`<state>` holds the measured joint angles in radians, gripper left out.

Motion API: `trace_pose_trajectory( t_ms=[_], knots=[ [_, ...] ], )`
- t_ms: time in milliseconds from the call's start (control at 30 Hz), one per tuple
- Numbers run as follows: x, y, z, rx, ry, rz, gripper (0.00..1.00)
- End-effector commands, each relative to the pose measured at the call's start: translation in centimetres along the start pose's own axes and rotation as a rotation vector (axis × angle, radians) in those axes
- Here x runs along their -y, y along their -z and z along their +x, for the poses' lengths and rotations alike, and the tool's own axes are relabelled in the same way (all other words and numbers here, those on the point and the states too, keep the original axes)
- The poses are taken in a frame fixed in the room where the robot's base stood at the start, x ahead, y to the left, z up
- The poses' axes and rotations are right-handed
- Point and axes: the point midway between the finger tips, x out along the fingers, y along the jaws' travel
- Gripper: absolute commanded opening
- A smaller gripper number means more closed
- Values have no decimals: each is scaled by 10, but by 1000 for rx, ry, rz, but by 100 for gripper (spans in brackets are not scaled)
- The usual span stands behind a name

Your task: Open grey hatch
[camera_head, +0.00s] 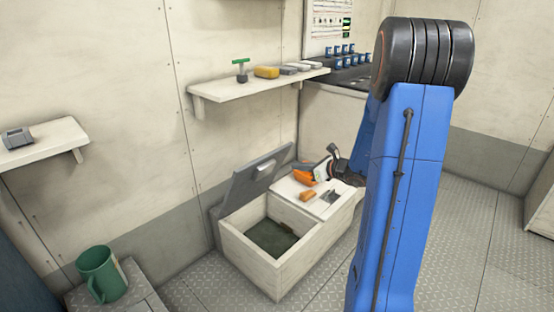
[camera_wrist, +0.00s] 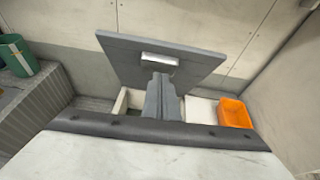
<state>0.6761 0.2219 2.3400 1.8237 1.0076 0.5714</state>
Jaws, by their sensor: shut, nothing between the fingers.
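The grey hatch (camera_head: 256,177) stands raised and tilted back toward the wall, hinged at the rear of a white locker box (camera_head: 283,268). The open compartment under it shows a dark green floor (camera_head: 271,238). In the wrist view the raised hatch (camera_wrist: 165,58) fills the upper middle, with its light handle (camera_wrist: 160,59) on the face toward me. My gripper (camera_wrist: 160,78) is shut and empty, its grey fingers just below the handle in the picture. I cannot tell whether they touch the hatch. In the head view my arm hides part of the right side.
An orange container (camera_wrist: 236,112) and small items sit on the locker's fixed top. A green mug (camera_head: 101,275) stands on a grey bench at the lower left. A wall shelf (camera_head: 257,84) with several items hangs above the hatch. Metal floor is clear in front.

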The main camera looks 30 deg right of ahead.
Motion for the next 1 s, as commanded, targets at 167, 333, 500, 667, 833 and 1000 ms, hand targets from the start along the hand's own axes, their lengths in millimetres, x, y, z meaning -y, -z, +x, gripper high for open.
trace_pose_trajectory(
  t_ms=[167, 333, 500, 667, 833, 1000],
  knots=[
    [12, 5, 4, 8, 26, 37, 0],
    [11, 5, 23, 7, 23, 36, 0],
    [12, 4, 52, 7, 22, 35, 0],
    [12, 4, 81, 7, 22, 34, 0],
    [13, -2, 106, 8, 23, 31, 0],
    [15, -17, 120, 8, 24, 32, 0]
  ],
)
